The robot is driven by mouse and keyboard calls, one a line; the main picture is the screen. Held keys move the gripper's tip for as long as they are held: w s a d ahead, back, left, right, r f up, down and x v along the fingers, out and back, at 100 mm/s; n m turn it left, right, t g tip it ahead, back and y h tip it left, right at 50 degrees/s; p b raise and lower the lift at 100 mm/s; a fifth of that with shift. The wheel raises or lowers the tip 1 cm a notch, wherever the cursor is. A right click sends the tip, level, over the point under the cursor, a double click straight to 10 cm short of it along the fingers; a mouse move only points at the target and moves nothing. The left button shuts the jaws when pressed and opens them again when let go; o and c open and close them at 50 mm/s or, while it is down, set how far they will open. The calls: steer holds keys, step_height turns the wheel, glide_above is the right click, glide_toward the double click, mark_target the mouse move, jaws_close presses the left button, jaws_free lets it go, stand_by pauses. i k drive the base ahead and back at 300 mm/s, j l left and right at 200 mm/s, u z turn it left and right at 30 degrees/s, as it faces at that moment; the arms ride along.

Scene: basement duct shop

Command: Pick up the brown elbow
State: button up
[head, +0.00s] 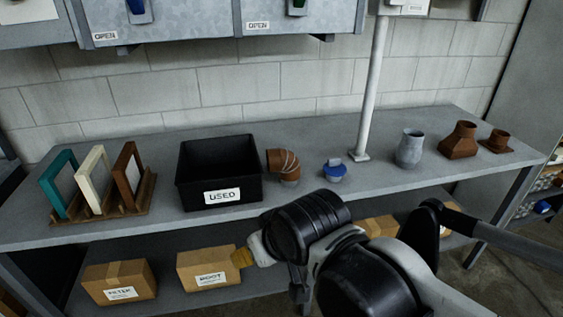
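The brown elbow (288,172) stands on the grey workbench (330,199), just right of the black bin marked USED. It is a bent pipe piece with lighter seam bands, its open end facing left toward the bin. My arm reaches in from the lower right, in front of the bench and nearer to me than the elbow. My gripper's fingers cannot be made out among the dark and grey arm parts. Nothing is seen touching the elbow.
The black bin (190,197) stands close left of the elbow; a blue-capped piece (335,171) lies to its right. A pale post (371,85) rises behind. A grey vessel (410,148) and brown fittings (459,141) stand farther right, framed panels (92,180) far left. Boxes (119,281) fill the lower shelf.

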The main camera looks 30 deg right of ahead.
mark_target(284, 161)
steer(key=i+z, duration=0.1)
steer(key=i, duration=0.4)
steer(key=i+j+z, duration=0.1)
steer(key=i, duration=0.4)
